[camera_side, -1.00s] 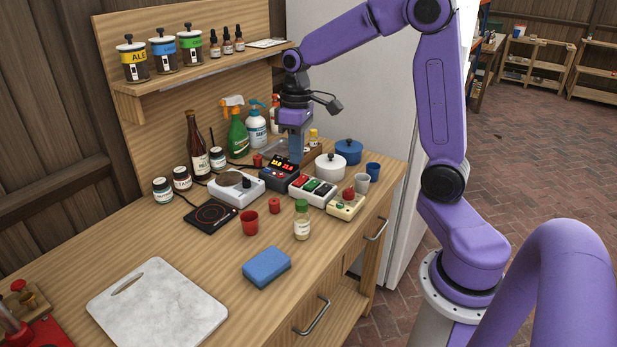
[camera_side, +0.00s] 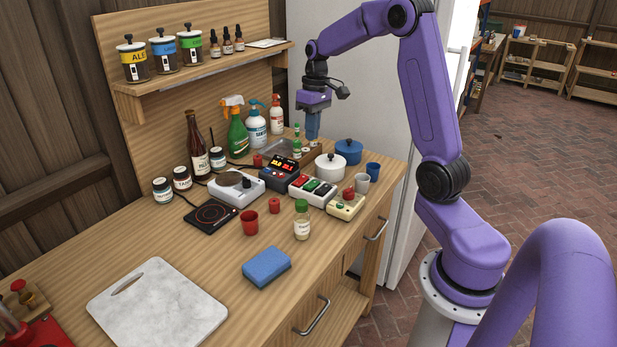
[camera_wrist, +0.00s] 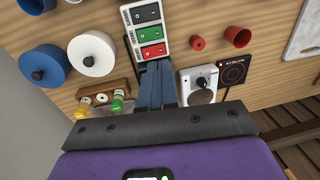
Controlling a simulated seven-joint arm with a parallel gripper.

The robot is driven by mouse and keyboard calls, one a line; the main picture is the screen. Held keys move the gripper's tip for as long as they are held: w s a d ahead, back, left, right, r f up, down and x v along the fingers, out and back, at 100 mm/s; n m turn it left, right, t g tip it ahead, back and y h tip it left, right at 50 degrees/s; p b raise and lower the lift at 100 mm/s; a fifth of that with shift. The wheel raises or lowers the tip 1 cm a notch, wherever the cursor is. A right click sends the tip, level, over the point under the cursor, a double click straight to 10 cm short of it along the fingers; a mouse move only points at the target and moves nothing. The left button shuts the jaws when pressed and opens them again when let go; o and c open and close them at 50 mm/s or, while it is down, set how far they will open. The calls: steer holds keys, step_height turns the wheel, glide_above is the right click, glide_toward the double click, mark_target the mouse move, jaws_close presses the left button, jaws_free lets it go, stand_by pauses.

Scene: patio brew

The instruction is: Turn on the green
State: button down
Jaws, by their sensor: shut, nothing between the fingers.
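A white switch box (camera_side: 313,191) stands on the bench with red, green and black rocker switches in a row. Its green switch (camera_side: 313,185) is the middle one. In the wrist view the green switch (camera_wrist: 150,32) sits between the red switch (camera_wrist: 153,50) and the black switch (camera_wrist: 146,12). I cannot tell which way the green rocker is tipped. My gripper (camera_side: 312,138) is shut and empty, pointing down, raised above the back of the bench behind the box. In the wrist view my gripper (camera_wrist: 155,64) shows just below the red switch's end of the box.
A dark box with a lit red display (camera_side: 281,171) is left of the switch box. A white pot (camera_side: 330,168) and blue pot (camera_side: 349,151) are to the right. A yellowish box with a red button (camera_side: 345,206) is in front.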

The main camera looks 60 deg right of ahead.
mark_target(308, 186)
steer(key=f, duration=0.4)
steer(key=a+f, duration=0.1)
steer(key=f, duration=0.9)
steer(key=shift+a, duration=0.4)
steer(key=shift+a+f, duration=0.1)
steer(key=shift+f, duration=0.1)
steer(key=shift+d+r, duration=0.35)
steer(key=shift+d, duration=0.4)
step_height(308, 186, up, 14)
steer(key=a, duration=0.1)
steer(key=shift+a, duration=0.35)
